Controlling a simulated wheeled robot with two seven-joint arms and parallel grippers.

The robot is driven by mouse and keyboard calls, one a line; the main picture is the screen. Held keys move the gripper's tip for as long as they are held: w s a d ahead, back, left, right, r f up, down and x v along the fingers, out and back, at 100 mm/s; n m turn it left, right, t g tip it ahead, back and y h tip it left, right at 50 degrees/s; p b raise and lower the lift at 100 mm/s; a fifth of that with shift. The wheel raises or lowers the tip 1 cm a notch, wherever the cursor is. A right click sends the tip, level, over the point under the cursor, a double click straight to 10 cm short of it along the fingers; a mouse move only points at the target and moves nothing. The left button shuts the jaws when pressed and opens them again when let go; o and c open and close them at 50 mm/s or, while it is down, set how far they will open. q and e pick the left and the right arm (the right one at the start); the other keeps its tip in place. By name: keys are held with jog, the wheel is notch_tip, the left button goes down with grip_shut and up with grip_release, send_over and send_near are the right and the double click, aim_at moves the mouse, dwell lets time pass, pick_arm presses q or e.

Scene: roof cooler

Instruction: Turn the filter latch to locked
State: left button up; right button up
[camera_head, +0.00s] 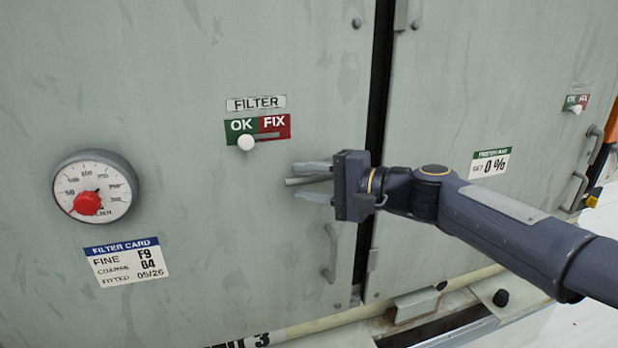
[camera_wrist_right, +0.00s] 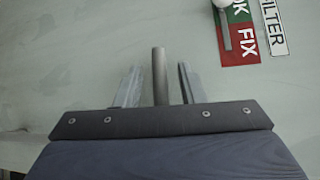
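My right gripper (camera_head: 297,181) reaches in from the right to the grey-green panel beside the door gap, fingers pointing left. A grey round rod (camera_head: 305,180), which looks like the filter latch's lever, lies between its fingers and points left, roughly level. In the right wrist view, the rod (camera_wrist_right: 160,76) stands midway between the two fingers of the right gripper (camera_wrist_right: 157,84), with a gap on each side. The fingers are open around it. The rod's pivot end is hidden behind the gripper, and no locked mark is visible. My left gripper is not in view.
A FILTER OK/FIX plate (camera_head: 270,124) has its white knob (camera_head: 246,143) at the OK side. A pull handle (camera_head: 331,255) is below my gripper.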

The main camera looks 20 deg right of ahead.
jog(key=shift+c, duration=0.5)
grip_shut()
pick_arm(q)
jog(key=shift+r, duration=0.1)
